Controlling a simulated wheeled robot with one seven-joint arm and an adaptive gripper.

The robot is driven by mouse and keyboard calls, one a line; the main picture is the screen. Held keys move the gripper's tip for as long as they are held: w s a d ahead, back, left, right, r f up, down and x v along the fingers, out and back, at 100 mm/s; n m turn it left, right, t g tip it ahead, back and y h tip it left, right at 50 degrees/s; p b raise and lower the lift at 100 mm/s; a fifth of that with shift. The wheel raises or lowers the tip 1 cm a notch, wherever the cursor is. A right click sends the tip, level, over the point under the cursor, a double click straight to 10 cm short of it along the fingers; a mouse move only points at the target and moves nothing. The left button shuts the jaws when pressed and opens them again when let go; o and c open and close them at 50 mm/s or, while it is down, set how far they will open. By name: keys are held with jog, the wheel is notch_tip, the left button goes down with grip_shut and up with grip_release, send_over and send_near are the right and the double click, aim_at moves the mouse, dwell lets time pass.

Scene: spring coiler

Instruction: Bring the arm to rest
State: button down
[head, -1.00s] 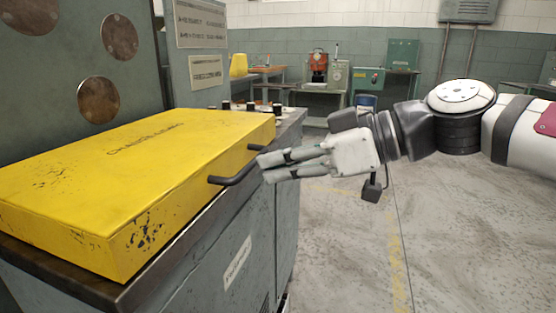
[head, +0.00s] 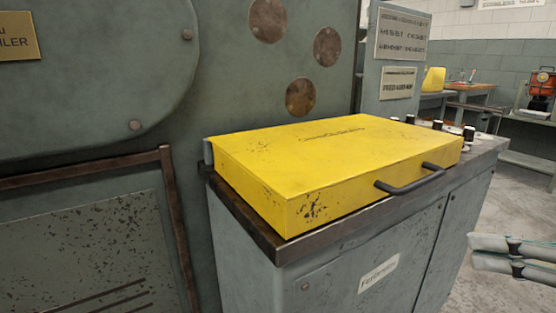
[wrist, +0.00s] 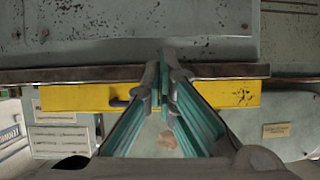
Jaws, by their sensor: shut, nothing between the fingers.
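My gripper (head: 473,252) shows only as two pale fingers at the right edge of the head view. The fingers are shut and empty, and the rest of the arm is outside that view. The fingers are apart from the yellow lid box and its black handle (head: 410,182). In the wrist view my gripper (wrist: 165,72) points towards the machine, its fingers together, with the yellow box (wrist: 85,97) beyond them.
The yellow box (head: 330,160) lies flat and closed on the grey cabinet (head: 350,250) before the large machine (head: 230,70). Knobs (head: 468,135) stand behind it. A workbench (head: 470,100) is farther back. Open floor (head: 505,205) lies right of the cabinet.

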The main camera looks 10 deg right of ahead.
jog(key=s+a+f+m+g+h+p, duration=0.1)
jog(key=s+a+f+m+g+h, duration=0.25)
jog(key=s+a+g, duration=0.2)
jog(key=s+a+f+m+g+h, duration=0.2)
jog(key=s+a+f+g, duration=0.2)
jog(key=a+g, duration=0.2)
notch_tip(320, 180, up, 40)
jog(key=t+p, duration=0.4)
jog(key=p, duration=3.4)
jog(key=shift+w+f+n, duration=0.25)
jog(key=shift+n, duration=0.2)
